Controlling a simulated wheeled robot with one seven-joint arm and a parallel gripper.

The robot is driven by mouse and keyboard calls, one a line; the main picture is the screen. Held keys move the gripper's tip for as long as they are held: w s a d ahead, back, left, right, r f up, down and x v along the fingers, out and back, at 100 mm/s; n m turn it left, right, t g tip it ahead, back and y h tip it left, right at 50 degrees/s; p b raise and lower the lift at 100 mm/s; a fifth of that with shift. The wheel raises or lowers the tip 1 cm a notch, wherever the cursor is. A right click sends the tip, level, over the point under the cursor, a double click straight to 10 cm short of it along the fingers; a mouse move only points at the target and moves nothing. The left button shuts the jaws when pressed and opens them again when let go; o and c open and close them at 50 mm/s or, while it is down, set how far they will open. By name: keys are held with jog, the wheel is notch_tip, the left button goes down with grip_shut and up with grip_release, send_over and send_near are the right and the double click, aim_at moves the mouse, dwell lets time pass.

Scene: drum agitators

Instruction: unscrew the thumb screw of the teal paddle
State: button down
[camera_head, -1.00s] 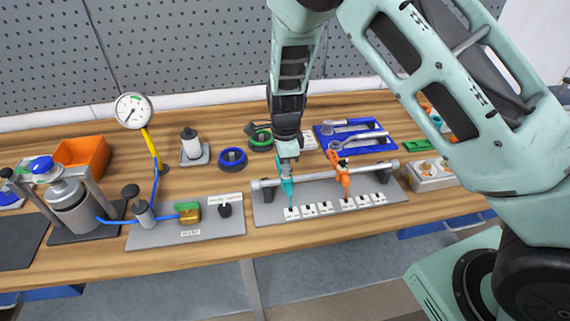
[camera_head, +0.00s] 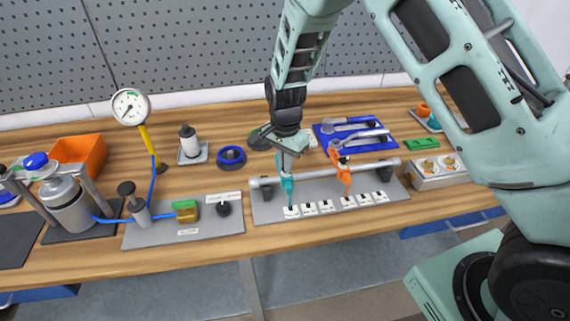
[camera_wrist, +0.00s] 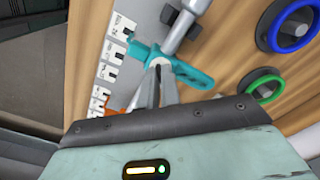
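The teal paddle (camera_head: 287,186) hangs on the grey horizontal bar (camera_head: 378,165), near its left end. It also shows in the wrist view (camera_wrist: 190,73), clamped around the bar. My gripper (camera_head: 287,171) is over the paddle's hub, pointing down. In the wrist view its fingers (camera_wrist: 160,66) are close together at the hub, with a small pale piece between the tips that looks like the thumb screw. The fingers hide most of the screw.
An orange paddle (camera_head: 344,176) hangs to the right on the same bar. White labelled blocks (camera_head: 325,207) line the base plate's front. A blue ring (camera_head: 231,157) and a blue tray (camera_head: 325,141) lie behind. A gauge rig (camera_head: 131,107) stands left.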

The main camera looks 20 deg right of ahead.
jog(key=n+b, duration=0.2)
jog(key=n, duration=0.4)
jog(key=shift+d+f, duration=0.1)
jog(key=n+b, duration=0.1)
jog(key=n, duration=0.4)
jog(key=shift+s+d+n, duration=0.1)
jog(key=shift+s+n, duration=0.05)
jog(key=shift+n, duration=0.25)
jog(key=n, duration=0.4)
jog(key=shift+n, duration=0.3)
jog(key=shift+d+n, duration=0.1)
jog(key=shift+n, duration=2.1)
jog(key=shift+f, duration=0.1)
jog(key=c, duration=1.6)
grip_release()
